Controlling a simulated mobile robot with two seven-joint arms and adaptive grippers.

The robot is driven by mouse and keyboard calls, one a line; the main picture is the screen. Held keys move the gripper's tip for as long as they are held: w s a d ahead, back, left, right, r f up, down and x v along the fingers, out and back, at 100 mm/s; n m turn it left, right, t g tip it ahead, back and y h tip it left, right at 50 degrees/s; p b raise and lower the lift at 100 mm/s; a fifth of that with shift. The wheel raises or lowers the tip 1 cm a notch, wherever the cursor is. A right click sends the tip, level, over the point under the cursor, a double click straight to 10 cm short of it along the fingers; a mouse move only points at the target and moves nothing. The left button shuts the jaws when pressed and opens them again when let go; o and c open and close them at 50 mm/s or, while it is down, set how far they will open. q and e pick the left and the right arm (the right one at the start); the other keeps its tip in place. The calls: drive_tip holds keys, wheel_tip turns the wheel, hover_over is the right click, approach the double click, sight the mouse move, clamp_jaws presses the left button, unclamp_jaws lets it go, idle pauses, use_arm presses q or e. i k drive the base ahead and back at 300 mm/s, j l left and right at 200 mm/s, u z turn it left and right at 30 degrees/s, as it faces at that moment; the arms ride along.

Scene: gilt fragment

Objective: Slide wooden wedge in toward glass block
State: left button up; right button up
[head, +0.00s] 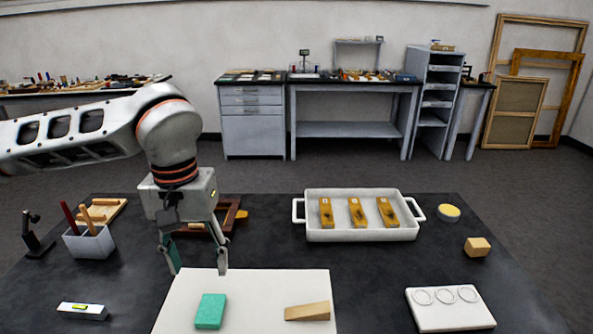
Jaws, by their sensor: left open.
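The wooden wedge (308,312) lies on a white board (262,287) at the front middle of the table. Its thin end points left and its thick end is on the right. A teal block (210,311), which looks like the glass block, lies on the same board to the left of the wedge, with a clear gap between them. My left gripper (198,270) is open and empty, pointing down with its fingers apart. In the picture it is just above the teal block; its exact height is hard to tell. My right gripper is not in view.
A white tray (361,235) with gilded pieces stands behind the board. A white holder with round recesses (450,313) is at the right, a wooden cube (477,247) behind it. A spirit level (82,311) and a tool cup (89,245) are at the left. The board between block and wedge is bare.

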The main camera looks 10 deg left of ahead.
sight(321, 310)
drive_tip(key=k, duration=1)
